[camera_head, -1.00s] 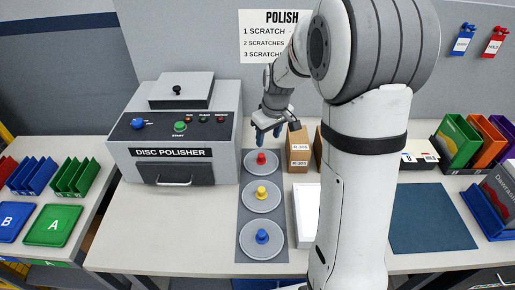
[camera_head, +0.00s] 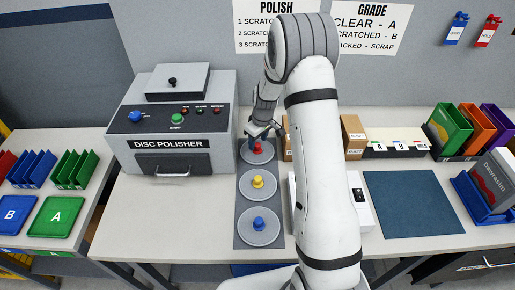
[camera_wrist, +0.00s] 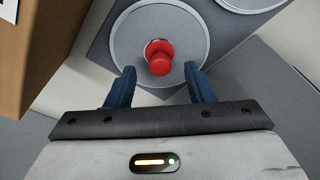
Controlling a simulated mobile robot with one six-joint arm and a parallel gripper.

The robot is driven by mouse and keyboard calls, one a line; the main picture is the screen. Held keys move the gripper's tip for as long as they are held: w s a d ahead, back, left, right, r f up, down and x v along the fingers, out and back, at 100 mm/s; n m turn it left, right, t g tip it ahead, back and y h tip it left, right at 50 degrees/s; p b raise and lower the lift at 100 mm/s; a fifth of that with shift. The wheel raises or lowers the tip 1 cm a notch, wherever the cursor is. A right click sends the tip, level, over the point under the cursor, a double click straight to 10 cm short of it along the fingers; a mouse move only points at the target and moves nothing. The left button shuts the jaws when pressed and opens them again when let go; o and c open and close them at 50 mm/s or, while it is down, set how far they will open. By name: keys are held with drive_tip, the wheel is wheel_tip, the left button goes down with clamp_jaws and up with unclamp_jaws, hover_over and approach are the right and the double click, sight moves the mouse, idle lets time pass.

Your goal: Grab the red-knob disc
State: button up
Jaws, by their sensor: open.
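The red-knob disc (camera_head: 265,155) is a round grey plate with a red knob, at the far end of a dark grey mat (camera_head: 241,200). In the wrist view its red knob (camera_wrist: 160,58) stands just beyond and between my two blue fingertips. My gripper (camera_wrist: 157,78) is open and empty, with one finger on each side of the knob's line, over the disc's near edge. I cannot tell whether the fingers touch the disc. In the head view my gripper (camera_head: 254,142) partly hides the disc's far side.
The yellow-knob disc (camera_head: 246,191) and blue-knob disc (camera_head: 246,234) lie nearer on the mat. The disc polisher (camera_head: 171,122) stands close on the left. Cardboard boxes (camera_head: 353,135) stand on the right, one close beside my gripper in the wrist view (camera_wrist: 38,50).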

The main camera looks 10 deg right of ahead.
drive_tip(key=shift+w+a+f, duration=0.1)
drive_tip(key=shift+f, duration=0.65)
clamp_jaws()
